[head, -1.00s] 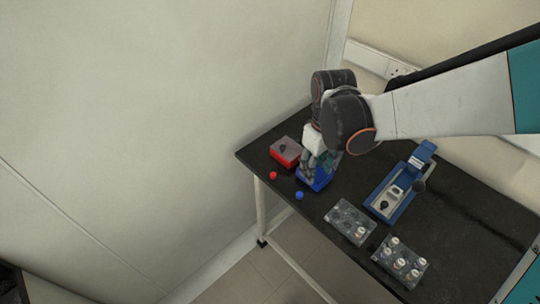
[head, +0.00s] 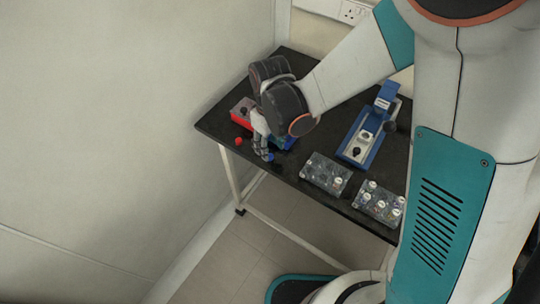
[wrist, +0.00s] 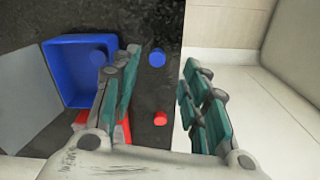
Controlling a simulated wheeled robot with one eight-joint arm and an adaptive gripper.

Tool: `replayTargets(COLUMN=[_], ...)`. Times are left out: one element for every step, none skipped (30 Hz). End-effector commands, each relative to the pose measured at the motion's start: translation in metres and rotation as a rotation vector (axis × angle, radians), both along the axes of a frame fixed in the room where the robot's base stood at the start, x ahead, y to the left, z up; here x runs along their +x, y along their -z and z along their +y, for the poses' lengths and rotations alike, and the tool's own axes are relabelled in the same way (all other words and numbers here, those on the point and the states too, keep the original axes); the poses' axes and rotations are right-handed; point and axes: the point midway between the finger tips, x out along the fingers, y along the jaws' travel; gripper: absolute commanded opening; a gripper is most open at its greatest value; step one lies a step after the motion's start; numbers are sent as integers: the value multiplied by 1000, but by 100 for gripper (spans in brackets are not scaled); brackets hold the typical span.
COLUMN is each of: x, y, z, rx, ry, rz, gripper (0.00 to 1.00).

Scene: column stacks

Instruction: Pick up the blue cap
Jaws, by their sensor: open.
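The blue cap (wrist: 157,59) is a small round piece on the black table near its edge. In the wrist view it shows in the gap between my two fingers, toward their tips, with neither visibly touching it. My gripper (wrist: 158,84) is open and empty, pointing down. In the head view my gripper (head: 264,152) is at the table's front edge, and a bit of the blue cap (head: 271,158) shows beside the fingertips. The cap is mostly covered there.
A red cap (wrist: 160,118) lies near the blue one. A blue box (wrist: 62,50) with a knob and a red box (head: 240,115) stand close behind the gripper. A blue fixture (head: 372,125) and two clear trays with small parts stand to the right.

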Motion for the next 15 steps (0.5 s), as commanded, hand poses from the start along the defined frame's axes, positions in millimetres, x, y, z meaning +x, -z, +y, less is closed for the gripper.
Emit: replayTargets(x=[1,1,2,3,3,5,5,5,4,4,4,5,4,4,4], y=[6,9,15,19,24,30,35,39,44,47,48,50,50,50,49], z=[0,0,0,0,0,0,0,0,0,0,0,0,0,0,0], rx=[0,0,0,0,0,0,0,0,0,0,0,0,0,0,0], ry=[0,0,1,1,1,1,1,1,1,1,1,1,1,1,1], rz=[0,0,0,0,0,0,0,0,0,0,0,0,0,0,0], gripper=[41,41,41,41,41,41,41,41,41,41,41,41,41,41,41])
